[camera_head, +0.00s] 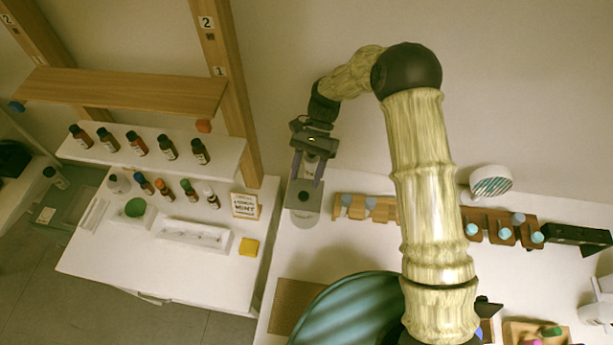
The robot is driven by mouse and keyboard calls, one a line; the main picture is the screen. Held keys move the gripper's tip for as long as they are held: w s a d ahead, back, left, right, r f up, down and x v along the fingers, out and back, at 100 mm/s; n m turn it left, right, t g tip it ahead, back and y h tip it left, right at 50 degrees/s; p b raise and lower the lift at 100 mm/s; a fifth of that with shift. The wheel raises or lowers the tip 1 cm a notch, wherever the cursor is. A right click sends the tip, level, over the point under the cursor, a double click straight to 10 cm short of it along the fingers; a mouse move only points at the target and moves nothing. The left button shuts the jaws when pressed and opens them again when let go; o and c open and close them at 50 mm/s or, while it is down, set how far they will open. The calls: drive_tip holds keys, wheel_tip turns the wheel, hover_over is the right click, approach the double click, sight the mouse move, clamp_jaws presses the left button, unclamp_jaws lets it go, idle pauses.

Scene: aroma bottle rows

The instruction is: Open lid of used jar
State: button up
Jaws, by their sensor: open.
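My gripper (306,180) is at the upper middle of the head view, pointing down with its two fingers apart. A pale grey rounded container (301,217) stands directly below the fingers at the left end of the white counter, with a small round metallic part near its top. It may be the used jar, but I cannot read a label on it. A pale object shows between the fingers; I cannot tell whether they touch it. The state of the lid is not clear, as the gripper partly covers that area.
Several brown bottles (137,144) line a white shelf (90,152), with more bottles below. A mint sign (245,206) and a yellow block (249,247) are on the left table (190,283). A wooden rack (345,209) with pale blue-topped items stands right of my gripper.

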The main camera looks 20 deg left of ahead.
wheel_tip(320, 180, up, 8)
drive_tip(key=b, duration=0.2)
drive_tip(key=shift+b, duration=0.4)
drive_tip(key=s+d+f+n+t+b, duration=0.1)
drive_tip(key=d+t, duration=0.4)
drive_tip(key=d, duration=0.9)
drive_tip(key=s+d+f+n+t+b, duration=0.1)
drive_tip(key=s+d+t, duration=0.4)
drive_tip(key=d, duration=1)
drive_tip(key=n+t+b, duration=0.1)
drive_tip(key=b, duration=0.1)
drive_tip(key=shift+s+d+f+t+h+b, duration=0.2)
drive_tip(key=shift+f+t+h+b, duration=0.1)
drive_tip(key=shift+f, duration=0.1)
